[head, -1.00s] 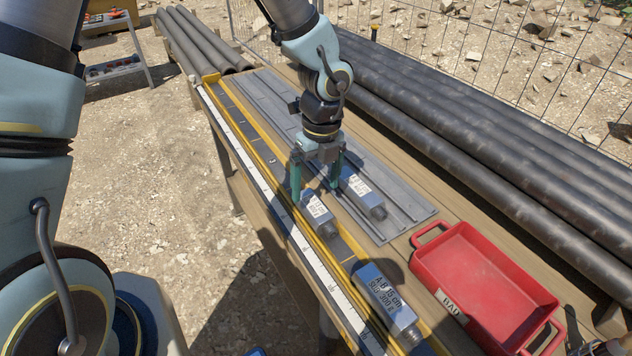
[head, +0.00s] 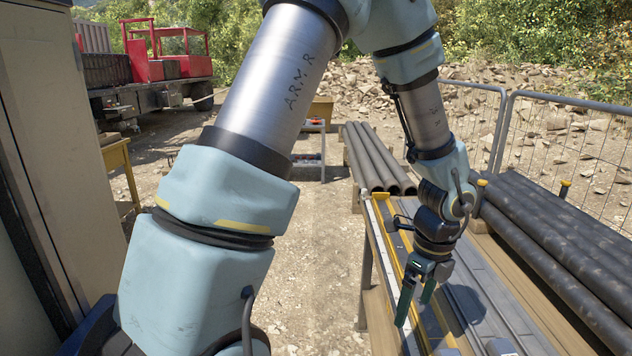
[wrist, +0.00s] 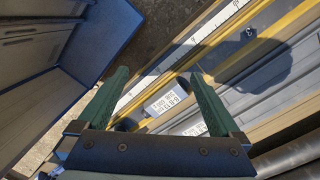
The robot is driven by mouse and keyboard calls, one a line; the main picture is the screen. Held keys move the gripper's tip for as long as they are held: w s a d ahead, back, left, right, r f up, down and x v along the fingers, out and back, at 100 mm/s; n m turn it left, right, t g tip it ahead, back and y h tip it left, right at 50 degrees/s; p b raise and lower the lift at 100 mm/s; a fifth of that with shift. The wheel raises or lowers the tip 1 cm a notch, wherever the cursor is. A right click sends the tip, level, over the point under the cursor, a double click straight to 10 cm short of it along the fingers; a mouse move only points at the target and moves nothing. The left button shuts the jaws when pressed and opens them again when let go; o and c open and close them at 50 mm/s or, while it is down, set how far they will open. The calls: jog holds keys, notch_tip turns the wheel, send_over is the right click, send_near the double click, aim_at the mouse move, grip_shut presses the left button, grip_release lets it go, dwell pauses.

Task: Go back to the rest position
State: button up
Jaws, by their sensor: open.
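My gripper (head: 415,308) hangs open and empty above the workbench in the head view, fingers pointing down. In the wrist view its two green fingers (wrist: 158,78) stand apart with nothing between their tips. Below them, a grey sample box with a white label (wrist: 165,101) lies by the yellow-edged rail (wrist: 222,66). A second white label (wrist: 196,129) shows partly behind the right finger. The gripper appears raised clear of both. The yellow-edged rail (head: 392,232) also runs along the bench in the head view.
Dark pipes (head: 560,262) lie right of the bench, with more pipes (head: 375,160) behind it. A mesh fence (head: 545,140) stands at the back right. A cabinet (wrist: 35,45) is at the wrist view's left. Open gravel (head: 320,240) lies left of the bench.

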jog(key=w+a+r+n, duration=0.1)
jog(key=a+r+n, duration=0.2)
jog(key=a+n, duration=0.6)
jog(key=w+a+r+n+t, duration=0.1)
jog(key=w+a+r+n, duration=0.1)
jog(key=a+n, duration=0.7)
jog(key=w+a+r+n+h, duration=0.1)
jog(key=a+r+n, duration=0.2)
jog(key=a+n, duration=0.6)
jog(key=shift+w+r, duration=0.3)
jog(key=shift+r, duration=0.05)
